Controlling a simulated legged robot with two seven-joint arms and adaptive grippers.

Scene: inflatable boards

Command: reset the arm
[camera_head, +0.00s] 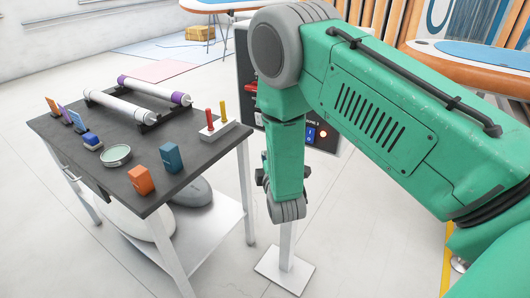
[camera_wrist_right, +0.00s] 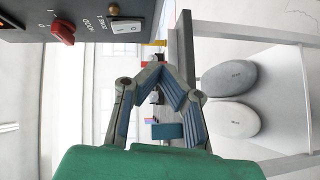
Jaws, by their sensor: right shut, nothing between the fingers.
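My green right arm reaches in from the right in the head view and bends down beside the control post. Its grey wrist end (camera_head: 287,207) hangs right of the dark table. The right gripper's fingers show clearly in the wrist view (camera_wrist_right: 160,70). They are angled together at the tips with nothing between them. In the head view the fingers are mostly hidden by the arm. My left arm and gripper are not in view.
A dark control box (camera_head: 330,150) with a switch (camera_head: 310,133) stands behind my arm; its red knob (camera_wrist_right: 62,32) shows in the wrist view. The table (camera_head: 120,183) at left holds rollers (camera_head: 122,106), an orange box (camera_head: 140,181) and a blue box (camera_head: 172,158). Floor at front left is clear.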

